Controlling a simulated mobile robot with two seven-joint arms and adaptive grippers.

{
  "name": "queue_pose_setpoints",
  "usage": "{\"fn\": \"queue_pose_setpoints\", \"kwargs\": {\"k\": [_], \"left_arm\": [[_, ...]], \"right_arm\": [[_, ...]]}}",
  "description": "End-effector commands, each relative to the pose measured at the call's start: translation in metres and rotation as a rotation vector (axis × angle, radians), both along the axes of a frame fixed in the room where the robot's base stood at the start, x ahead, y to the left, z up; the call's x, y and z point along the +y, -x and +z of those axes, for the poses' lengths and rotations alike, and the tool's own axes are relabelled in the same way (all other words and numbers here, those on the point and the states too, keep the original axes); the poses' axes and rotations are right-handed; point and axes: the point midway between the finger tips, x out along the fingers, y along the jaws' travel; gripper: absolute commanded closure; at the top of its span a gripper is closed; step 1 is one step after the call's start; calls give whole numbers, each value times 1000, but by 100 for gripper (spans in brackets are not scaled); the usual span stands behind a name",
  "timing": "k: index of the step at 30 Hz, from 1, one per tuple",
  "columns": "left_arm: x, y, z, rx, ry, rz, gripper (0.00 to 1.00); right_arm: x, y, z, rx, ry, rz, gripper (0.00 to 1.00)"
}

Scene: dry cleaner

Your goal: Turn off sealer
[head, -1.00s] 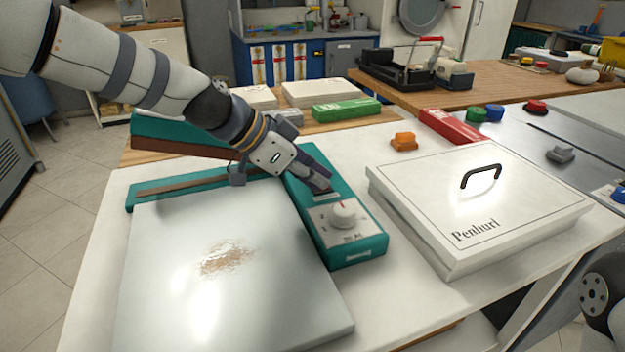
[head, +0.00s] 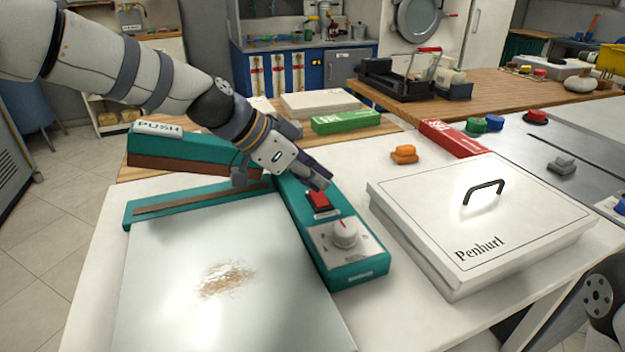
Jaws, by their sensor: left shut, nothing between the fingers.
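The teal sealer (head: 350,271) stands on the white table, with a white dial (head: 346,233) and a red rocker switch (head: 319,201) on its control box. Its hinged arm, marked PUSH (head: 158,129), is raised at the left. A grey plate (head: 190,290) with a brownish scuffed patch lies in front of it. My left gripper (head: 322,186) is shut and empty, with its fingertips right at the far edge of the red switch; I cannot tell whether they touch it. My right gripper is out of view; only part of my right arm shows at the lower right.
A white box with a black handle (head: 470,250), marked Penhurl, sits to the right of the sealer. An orange block (head: 404,154), a red box (head: 452,138) and a green box (head: 346,121) lie behind. White table surface is free between sealer and Penhurl box.

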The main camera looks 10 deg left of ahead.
Motion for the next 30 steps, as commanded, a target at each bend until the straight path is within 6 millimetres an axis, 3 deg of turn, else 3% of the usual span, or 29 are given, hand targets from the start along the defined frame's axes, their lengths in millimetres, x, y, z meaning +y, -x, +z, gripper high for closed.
{"fn": "queue_pose_setpoints", "kwargs": {"k": [1,2,12,18,30], "left_arm": [[-5,5,32,-30,-1,-1,100],[-8,9,41,-34,-1,-1,100],[32,48,84,-19,0,3,100],[42,58,94,-13,0,2,100],[43,59,94,-8,-1,1,100]], "right_arm": [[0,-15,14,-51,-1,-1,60],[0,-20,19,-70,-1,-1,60],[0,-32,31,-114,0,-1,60],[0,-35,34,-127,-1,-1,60],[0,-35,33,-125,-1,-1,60]]}}
